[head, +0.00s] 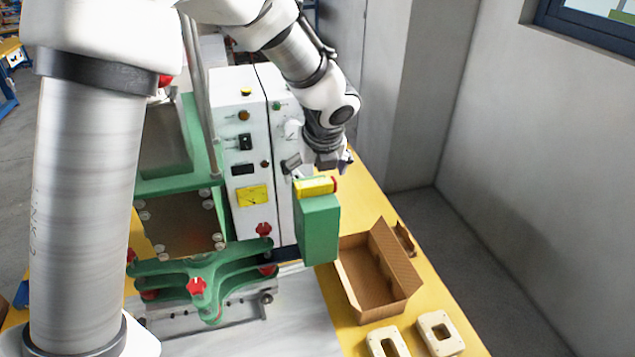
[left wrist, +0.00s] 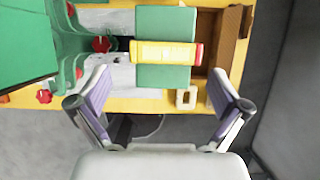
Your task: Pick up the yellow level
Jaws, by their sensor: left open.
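The yellow level (head: 315,186), a short bar with red at its right end, lies on top of a green box-shaped part of the machine (head: 319,230). In the left wrist view the level (left wrist: 165,53) lies crosswise on the green top (left wrist: 165,23). My left gripper (head: 318,165) is just above and behind the level in the head view. In the left wrist view its two fingers (left wrist: 163,90) are spread wide, one on each side below the level, with nothing between them. My right gripper is not seen in either view.
An open cardboard box (head: 372,275) stands on the yellow table right of the green part. Two cream-coloured frames (head: 440,333) lie in front of it. The white control cabinet (head: 243,160) and green clamp machine (head: 200,270) stand left. A grey wall (head: 540,170) rises at right.

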